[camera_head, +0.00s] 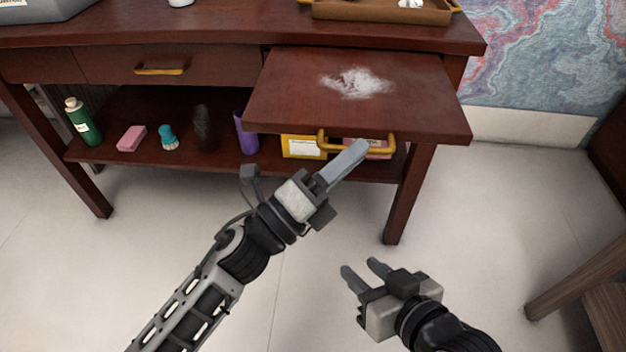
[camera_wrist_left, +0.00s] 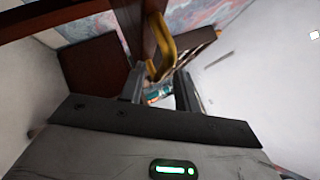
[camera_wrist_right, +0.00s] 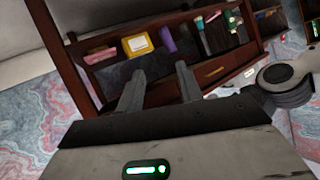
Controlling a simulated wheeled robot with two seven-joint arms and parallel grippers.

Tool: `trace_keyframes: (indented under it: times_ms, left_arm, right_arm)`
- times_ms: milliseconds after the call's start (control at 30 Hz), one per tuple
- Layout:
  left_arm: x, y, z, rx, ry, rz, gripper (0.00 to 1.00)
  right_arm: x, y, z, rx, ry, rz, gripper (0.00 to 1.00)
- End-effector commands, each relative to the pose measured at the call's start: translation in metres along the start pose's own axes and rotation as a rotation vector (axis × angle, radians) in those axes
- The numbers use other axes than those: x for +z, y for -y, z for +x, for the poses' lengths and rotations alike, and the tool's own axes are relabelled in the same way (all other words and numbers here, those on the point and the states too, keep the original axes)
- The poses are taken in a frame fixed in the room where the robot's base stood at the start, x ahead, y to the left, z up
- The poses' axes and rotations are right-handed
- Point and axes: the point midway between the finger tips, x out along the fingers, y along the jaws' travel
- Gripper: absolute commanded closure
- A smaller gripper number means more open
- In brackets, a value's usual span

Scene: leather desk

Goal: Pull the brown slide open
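The brown slide (camera_head: 300,98), a flat dark-wood board, sticks out from the right part of the desk front. White powder (camera_head: 357,83) lies on top of it. Its gold handle (camera_head: 325,143) is on its front edge and also shows in the left wrist view (camera_wrist_left: 160,48). My left gripper (camera_head: 358,148) is at the handle's right part, its fingers overlapping it in the head view. In the left wrist view its fingers are apart, with the handle near the gap; contact cannot be told. My right gripper (camera_head: 362,270) is open and empty, lower and apart from the desk.
A closed drawer with a gold pull (camera_head: 160,71) is left of the slide. The lower shelf holds a green bottle (camera_head: 83,122), a pink block (camera_head: 131,138), a purple cup (camera_head: 246,135) and a yellow box (camera_head: 302,147). A wooden stool (camera_head: 585,285) stands right. Floor in front is clear.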

Motion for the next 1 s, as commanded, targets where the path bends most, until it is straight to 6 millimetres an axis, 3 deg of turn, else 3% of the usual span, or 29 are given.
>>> trace_keyframes:
  times_ms: [233, 700, 1000]
  left_arm:
    - [-0.001, -0.001, -0.019, 0.003, 0.000, -0.002, 0.68]
    - [-0.001, -0.001, -0.127, 0.005, 0.001, -0.002, 0.68]
    - [0.000, 0.000, -0.158, 0.001, 0.000, 0.000, 0.68]
  right_arm:
    - [0.000, 0.000, 0.001, 0.000, -0.001, 0.000, 0.64]
    - [-0.004, 0.002, 0.001, -0.006, -0.031, 0.001, 0.64]
    - [-0.009, 0.004, -0.002, -0.012, -0.048, -0.005, 0.64]
